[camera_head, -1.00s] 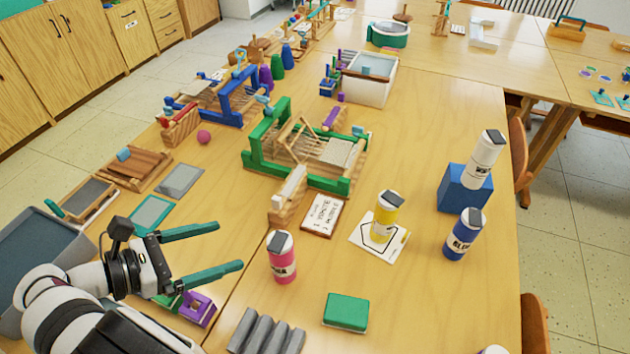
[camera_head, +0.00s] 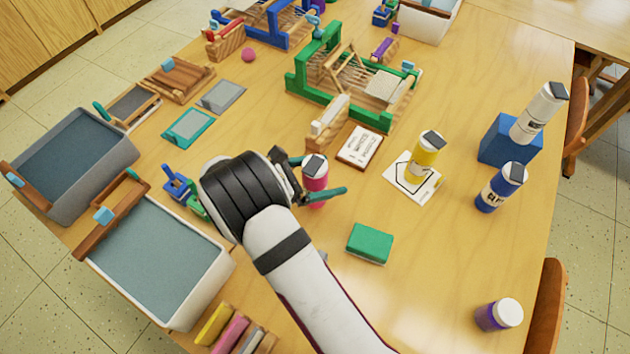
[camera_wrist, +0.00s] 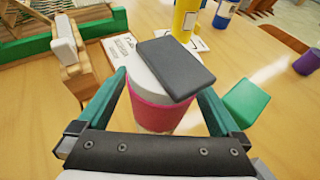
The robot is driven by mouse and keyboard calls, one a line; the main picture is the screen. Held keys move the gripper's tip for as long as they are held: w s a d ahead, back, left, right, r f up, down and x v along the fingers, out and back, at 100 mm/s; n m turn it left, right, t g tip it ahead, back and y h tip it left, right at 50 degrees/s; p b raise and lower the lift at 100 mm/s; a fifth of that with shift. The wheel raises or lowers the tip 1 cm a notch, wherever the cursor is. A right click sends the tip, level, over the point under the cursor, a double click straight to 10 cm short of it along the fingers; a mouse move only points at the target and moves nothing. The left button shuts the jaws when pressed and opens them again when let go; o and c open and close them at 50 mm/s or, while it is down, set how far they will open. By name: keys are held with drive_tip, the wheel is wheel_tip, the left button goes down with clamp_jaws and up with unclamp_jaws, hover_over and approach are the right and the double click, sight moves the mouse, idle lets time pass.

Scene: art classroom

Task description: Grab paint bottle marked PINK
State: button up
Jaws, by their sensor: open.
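The pink paint bottle (camera_head: 315,182) stands upright on the table, with a white top and a dark grey cap. In the wrist view the pink bottle (camera_wrist: 158,112) sits between the two teal fingers, its cap nearest the camera. My gripper (camera_head: 322,177) is open around it, one finger on each side. In the wrist view my gripper (camera_wrist: 160,100) shows gaps beside the bottle, at least on the right. The bottle's label is turned away or hidden, so I cannot read its mark now.
A yellow bottle (camera_head: 426,155) stands on a white card (camera_head: 405,187). A green block (camera_head: 370,244) lies nearby. A green loom (camera_head: 300,87) stands behind.

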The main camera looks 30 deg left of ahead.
drive_tip(key=shift+w+d+f, duration=0.1)
drive_tip(key=shift+w, duration=0.1)
clamp_jaws()
idle(0.4)
